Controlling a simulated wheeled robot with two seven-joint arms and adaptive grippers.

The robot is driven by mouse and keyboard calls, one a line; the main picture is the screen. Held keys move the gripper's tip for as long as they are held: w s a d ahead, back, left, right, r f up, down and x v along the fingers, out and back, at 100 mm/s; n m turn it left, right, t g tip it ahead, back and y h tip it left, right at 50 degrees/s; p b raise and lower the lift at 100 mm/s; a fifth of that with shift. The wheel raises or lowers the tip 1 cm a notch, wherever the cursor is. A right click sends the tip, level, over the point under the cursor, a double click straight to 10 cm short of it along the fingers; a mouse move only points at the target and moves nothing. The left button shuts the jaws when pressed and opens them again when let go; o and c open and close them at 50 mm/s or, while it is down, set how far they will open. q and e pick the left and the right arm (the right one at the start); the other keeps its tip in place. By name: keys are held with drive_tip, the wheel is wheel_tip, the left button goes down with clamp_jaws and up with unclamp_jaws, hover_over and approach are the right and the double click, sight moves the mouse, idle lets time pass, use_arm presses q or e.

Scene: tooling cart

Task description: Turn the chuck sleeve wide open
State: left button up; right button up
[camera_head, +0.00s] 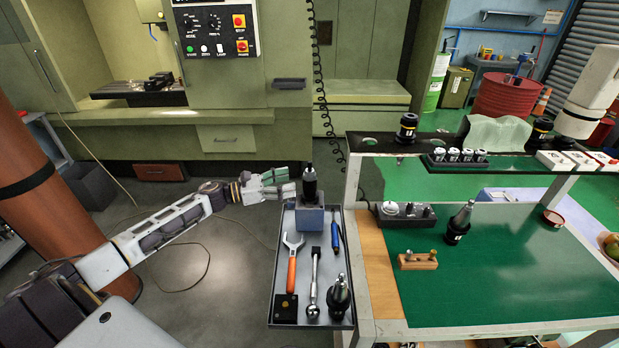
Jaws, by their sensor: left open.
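A black chuck (309,186) with a dark, narrower top stands upright on a blue-grey block (309,218) at the far end of the grey tool tray (271,300). My left gripper (290,183) reaches in from the left, open, with its fingers pointing right at the chuck. The fingertips are just left of the chuck at about the height of its body. I cannot tell whether they touch it. The chuck sleeve cannot be told apart from the body at this size. A part of my right arm (590,95) shows at the upper right; its gripper is not in view.
The tray also holds an orange-handled wrench (292,262), a ratchet (314,285), a blue screwdriver (335,231) and a dark tool holder (339,297). A green-topped cart (500,290) with a raised shelf stands to the right. The floor left of the tray is mostly clear.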

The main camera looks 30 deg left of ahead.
sight(310, 178)
use_arm(q)
drive_tip(key=shift+p+x, duration=0.35)
drive_tip(key=shift+x, duration=1.5)
drive_tip(key=shift+p+x, duration=0.45)
drive_tip(key=shift+x, duration=1.45)
drive_tip(key=shift+w+d, duration=0.25)
drive_tip(key=shift+d, duration=0.05)
drive_tip(key=shift+c, duration=0.5)
drive_tip(key=c, duration=0.9)
